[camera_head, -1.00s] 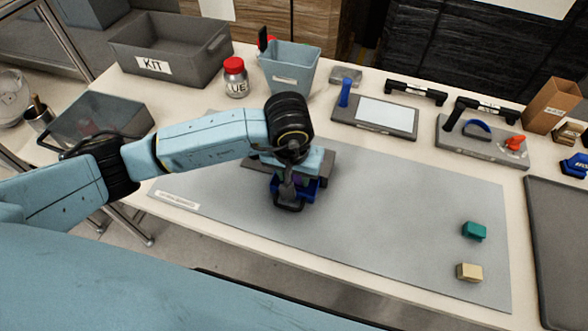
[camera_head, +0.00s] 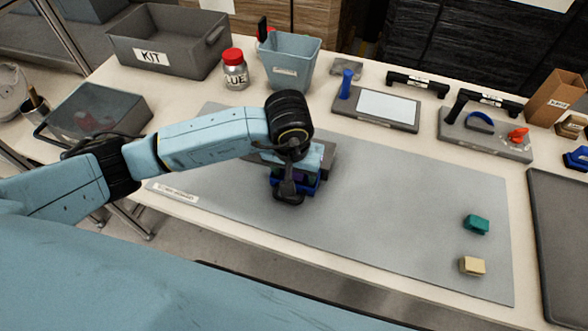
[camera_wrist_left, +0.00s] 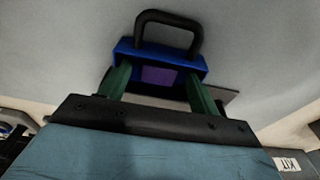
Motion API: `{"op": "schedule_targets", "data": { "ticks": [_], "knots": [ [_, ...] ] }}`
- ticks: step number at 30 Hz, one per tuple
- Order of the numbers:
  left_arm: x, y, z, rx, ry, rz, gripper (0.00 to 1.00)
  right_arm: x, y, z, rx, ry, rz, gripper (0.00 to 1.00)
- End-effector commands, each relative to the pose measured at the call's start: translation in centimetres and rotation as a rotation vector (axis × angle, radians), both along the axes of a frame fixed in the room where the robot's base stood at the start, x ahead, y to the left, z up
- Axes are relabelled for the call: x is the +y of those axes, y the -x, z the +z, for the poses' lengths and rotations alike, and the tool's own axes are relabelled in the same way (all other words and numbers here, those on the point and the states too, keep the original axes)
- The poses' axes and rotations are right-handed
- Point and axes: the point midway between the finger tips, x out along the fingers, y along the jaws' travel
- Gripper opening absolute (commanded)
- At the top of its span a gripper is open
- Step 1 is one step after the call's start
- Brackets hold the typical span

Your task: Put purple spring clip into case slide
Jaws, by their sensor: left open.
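A blue case slide (camera_wrist_left: 160,56) with a black loop handle sits near the front of the grey mat; it shows in the head view (camera_head: 308,189) below my left gripper. The purple spring clip (camera_wrist_left: 158,76) shows as a purple patch inside the blue part, between the fingers. My left gripper (camera_wrist_left: 158,90) is open, with its two green fingers apart at either side of the purple patch. I cannot tell whether the fingers touch the blue walls. In the head view the wrist hides most of the clip. My right gripper is in neither view.
A teal block (camera_head: 476,224) and a tan block (camera_head: 472,266) lie on the right of the grey mat (camera_head: 400,220). A KIT bin (camera_head: 190,62), a glue jar (camera_head: 235,75) and a blue bin (camera_head: 290,70) stand behind. The mat's middle is clear.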

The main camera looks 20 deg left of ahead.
Motion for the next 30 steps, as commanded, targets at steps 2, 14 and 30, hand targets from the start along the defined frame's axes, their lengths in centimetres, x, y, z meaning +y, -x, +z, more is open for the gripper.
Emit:
{"op": "schedule_targets", "data": {
  "ticks": [2,14,30],
  "knots": [
    [0.0,0.0,0.0,0.0,0.0,0.0,0.63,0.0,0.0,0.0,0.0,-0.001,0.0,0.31],
    [0.0,0.7,5.7,-0.006,0.0,-0.002,0.63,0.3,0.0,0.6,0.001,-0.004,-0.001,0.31],
    [0.0,2.0,13.2,0.0,0.0,0.0,0.63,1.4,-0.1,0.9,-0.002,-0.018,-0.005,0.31]
  ]
}}
